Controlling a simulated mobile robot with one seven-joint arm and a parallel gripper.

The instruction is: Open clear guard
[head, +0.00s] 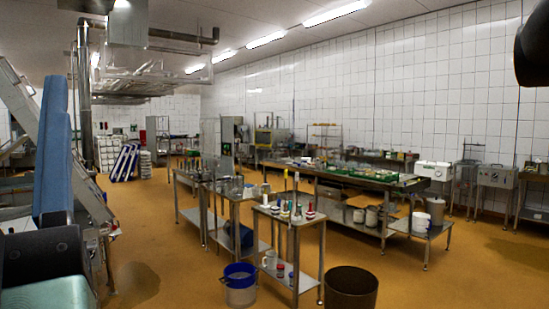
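I cannot make out a clear guard for certain. A faint see-through panel or box (465,178) seems to stand against the right wall, between a white-fronted unit (433,171) and a steel cabinet (496,177). It is too small and faint to tell whether it is open or shut. A dark rounded shape (533,45) cuts into the upper right edge and may be part of my arm. I see no gripper fingers.
Steel tables with tools, jars and green trays (371,174) fill the middle. A blue-rimmed bucket (239,284) and a dark bin (350,289) stand on the floor in front. A steel frame with a blue panel (53,140) rises at left. The orange floor (450,275) is clear at right.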

